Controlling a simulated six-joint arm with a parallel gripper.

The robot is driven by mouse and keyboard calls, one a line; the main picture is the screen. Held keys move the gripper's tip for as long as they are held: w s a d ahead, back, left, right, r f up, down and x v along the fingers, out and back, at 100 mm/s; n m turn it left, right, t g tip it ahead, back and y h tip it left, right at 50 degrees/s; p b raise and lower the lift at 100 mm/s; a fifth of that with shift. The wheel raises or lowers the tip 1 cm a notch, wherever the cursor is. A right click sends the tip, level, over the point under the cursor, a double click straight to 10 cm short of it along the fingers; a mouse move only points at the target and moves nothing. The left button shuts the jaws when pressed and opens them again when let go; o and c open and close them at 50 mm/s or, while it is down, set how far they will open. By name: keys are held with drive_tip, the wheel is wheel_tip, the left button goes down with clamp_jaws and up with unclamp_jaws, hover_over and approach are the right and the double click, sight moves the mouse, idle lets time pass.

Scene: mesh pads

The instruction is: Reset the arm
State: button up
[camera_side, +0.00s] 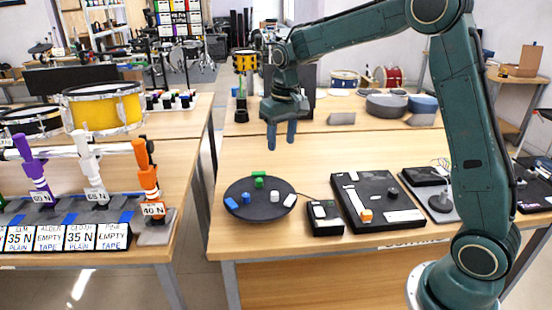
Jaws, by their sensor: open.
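My gripper (281,134) hangs from my teal arm in the middle of the side camera view. Its two blue-grey fingers point down, and a gap shows between them. It holds nothing. It is in the air above the round dark pad (238,211), clear of it. On that pad stand a green piece (259,180), a blue piece (231,203), a white piece (275,196) and a few more small pieces.
Right of the round pad are a small black box (323,218) and a black board (378,200) with an orange block (365,216). A left table holds purple, white and orange (146,168) upright tools and a yellow drum (103,108). A gap separates the tables.

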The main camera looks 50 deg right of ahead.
drive_tip(key=s+a+r+t, duration=0.1)
drive_tip(key=s+a+r, duration=0.2)
drive_tip(key=s+r, duration=0.35)
drive_tip(key=s+a+n+t, duration=0.1)
drive_tip(key=s+a+t, duration=0.1)
drive_tip(key=s, duration=0.9)
drive_tip(key=s+a+n+t, duration=0.1)
drive_tip(key=s+a, duration=0.1)
drive_tip(key=s, duration=0.9)
drive_tip(key=shift+s+r+n+t, duration=0.3)
drive_tip(key=shift+t, duration=0.1)
drive_tip(key=shift+c, duration=0.3)
clamp_jaws()
